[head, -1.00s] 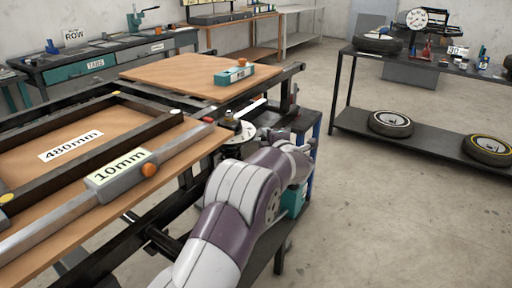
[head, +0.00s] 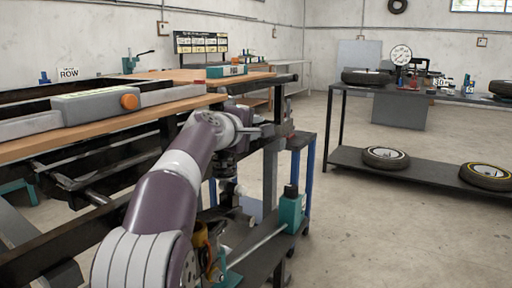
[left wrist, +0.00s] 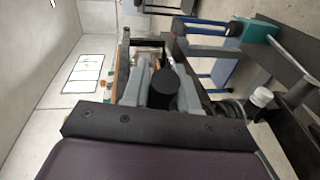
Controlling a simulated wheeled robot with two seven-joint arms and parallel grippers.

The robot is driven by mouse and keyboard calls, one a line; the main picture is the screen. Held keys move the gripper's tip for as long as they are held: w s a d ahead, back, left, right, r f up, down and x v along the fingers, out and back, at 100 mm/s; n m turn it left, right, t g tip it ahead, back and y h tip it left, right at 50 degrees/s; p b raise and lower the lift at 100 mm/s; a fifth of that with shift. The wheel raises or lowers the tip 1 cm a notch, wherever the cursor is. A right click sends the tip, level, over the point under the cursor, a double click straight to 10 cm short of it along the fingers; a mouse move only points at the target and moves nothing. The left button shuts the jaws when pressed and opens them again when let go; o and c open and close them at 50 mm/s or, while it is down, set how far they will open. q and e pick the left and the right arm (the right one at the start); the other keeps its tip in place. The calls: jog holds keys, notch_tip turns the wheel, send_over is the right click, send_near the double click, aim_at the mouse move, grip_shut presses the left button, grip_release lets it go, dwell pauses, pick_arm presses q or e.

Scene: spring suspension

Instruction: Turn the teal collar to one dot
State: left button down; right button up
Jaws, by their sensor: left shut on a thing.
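My left arm rises from the bottom of the head view, and its wrist is beside the bench frame. My left gripper (head: 252,130) is partly hidden by this wrist. In the left wrist view, the grey fingers of the left gripper (left wrist: 166,88) are on either side of a dark round piece (left wrist: 165,84) and shut on it. I cannot make out the teal collar or its dots for sure; the wrist and fingers cover that area. My right gripper is not in view.
A teal block with a black top (head: 291,208) stands on a low shelf right of my arm; it also shows in the left wrist view (left wrist: 259,45). A grey bar labelled block (head: 95,105) lies on the left bench. Open floor separates this from the wheel rack (head: 425,168).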

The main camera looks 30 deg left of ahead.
pick_arm(q)
jog(key=shift+s+a+f+m+h+b, duration=0.1)
jog(key=shift+s+m+h+b, duration=0.25)
jog(key=shift+m+h+b, duration=0.2)
jog(key=c, duration=1)
grip_release()
jog(key=shift+o, duration=0.2)
